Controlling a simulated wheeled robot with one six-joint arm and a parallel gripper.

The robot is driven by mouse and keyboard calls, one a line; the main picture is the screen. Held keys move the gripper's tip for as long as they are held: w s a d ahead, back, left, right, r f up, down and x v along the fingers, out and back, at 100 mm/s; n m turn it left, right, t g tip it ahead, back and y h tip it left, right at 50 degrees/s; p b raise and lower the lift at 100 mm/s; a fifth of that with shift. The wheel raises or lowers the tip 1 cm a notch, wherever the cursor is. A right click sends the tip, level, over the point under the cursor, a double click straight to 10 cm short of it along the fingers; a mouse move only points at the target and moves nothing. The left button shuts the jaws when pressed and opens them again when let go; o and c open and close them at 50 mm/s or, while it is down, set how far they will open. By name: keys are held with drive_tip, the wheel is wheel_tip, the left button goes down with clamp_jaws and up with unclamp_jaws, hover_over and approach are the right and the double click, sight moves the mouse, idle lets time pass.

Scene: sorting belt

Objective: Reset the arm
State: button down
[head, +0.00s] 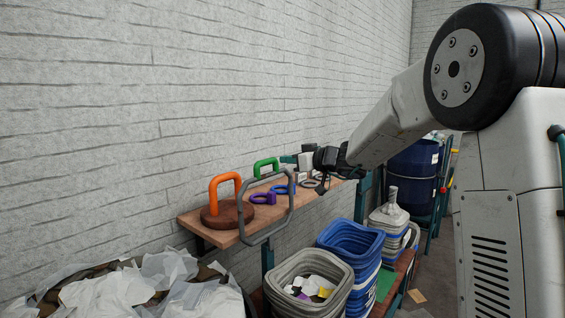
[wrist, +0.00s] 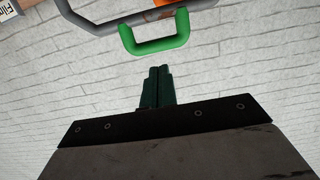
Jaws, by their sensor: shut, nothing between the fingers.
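My arm reaches in from the right in the head view, out over a wooden shelf (head: 222,236) on the wall. My gripper (head: 287,159) points left above the far part of the shelf, near the green handle (head: 266,164). In the wrist view my gripper (wrist: 158,72) has its teal fingers together, with nothing between them. The green handle (wrist: 155,46) shows just beyond the fingertips there, apart from them in the picture.
The shelf bears an orange handle (head: 213,190) on a brown round base, a purple ring (head: 264,198), a blue ring (head: 283,190) and a grey bent-tube handle (head: 241,218). Below stand a grey bin (head: 281,276), blue bins (head: 349,238) and a paper pile (head: 168,275).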

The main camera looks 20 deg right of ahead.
drive_tip(key=r+v, duration=0.1)
drive_tip(key=v, duration=0.7)
drive_tip(key=s+a+f+m+g, duration=0.3)
drive_tip(key=s+a+f+g, duration=0.2)
drive_tip(key=s, duration=0.5)
drive_tip(key=s+a+f+m+g, duration=0.35)
drive_tip(key=s+f+g, duration=0.2)
drive_tip(key=s, duration=0.45)
drive_tip(key=s+d+f+g+h, duration=0.1)
drive_tip(key=s+h, duration=0.7)
drive_tip(key=s, duration=1.5)
drive_tip(key=shift+s+f+g+h, duration=0.15)
drive_tip(key=shift+f+g+h, duration=0.3)
drive_tip(key=shift+f, duration=0.65)
